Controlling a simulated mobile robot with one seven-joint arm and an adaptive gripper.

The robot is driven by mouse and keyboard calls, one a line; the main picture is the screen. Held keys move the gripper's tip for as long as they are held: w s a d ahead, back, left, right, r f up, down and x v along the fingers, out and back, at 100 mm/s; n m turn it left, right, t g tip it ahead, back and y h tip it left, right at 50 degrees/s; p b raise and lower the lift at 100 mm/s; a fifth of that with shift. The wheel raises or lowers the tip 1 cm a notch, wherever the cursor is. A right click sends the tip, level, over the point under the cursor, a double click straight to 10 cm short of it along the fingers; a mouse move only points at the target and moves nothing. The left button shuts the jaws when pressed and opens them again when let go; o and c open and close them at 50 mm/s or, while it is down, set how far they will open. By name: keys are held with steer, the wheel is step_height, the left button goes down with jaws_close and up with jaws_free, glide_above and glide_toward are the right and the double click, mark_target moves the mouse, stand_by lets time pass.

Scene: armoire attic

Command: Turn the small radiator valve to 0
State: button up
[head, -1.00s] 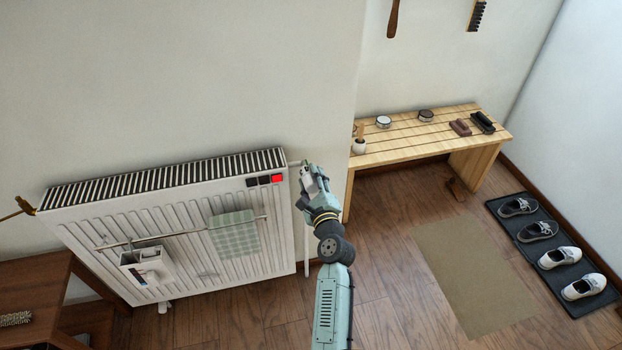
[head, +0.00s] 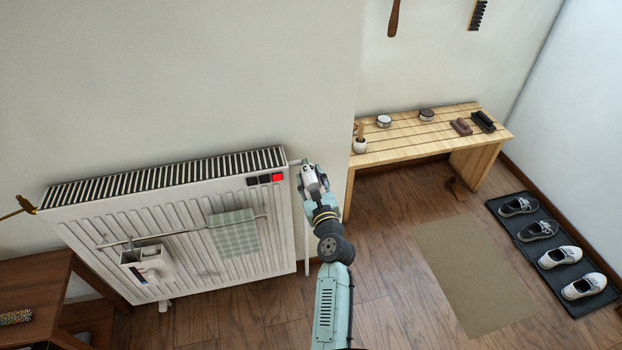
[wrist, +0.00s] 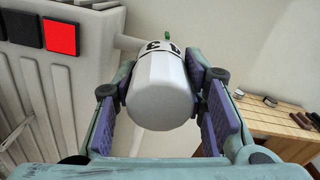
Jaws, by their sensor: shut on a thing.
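The small radiator valve (wrist: 162,88) is a white knob with dark digits on a band; a 3 and part of a 4 show in the wrist view, with a small green mark beyond them. It sits at the upper right end of the white radiator (head: 190,235). My gripper (wrist: 164,105) is shut on the valve knob, with one purple pad on each side of it. In the head view my gripper (head: 310,172) covers most of the valve. The 0 is not visible.
A black and red panel (wrist: 60,38) is on the radiator beside the valve. A checked towel (head: 234,234) and a white holder (head: 147,266) hang on the radiator's front rail. A wooden bench (head: 410,145) stands to the right.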

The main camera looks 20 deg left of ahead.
stand_by(0.3)
steer(key=o, duration=1.2)
steer(key=shift+c, duration=0.2)
steer(key=v, duration=0.7)
steer(key=shift+s+d, duration=0.15)
steer(key=shift+s, duration=0.05)
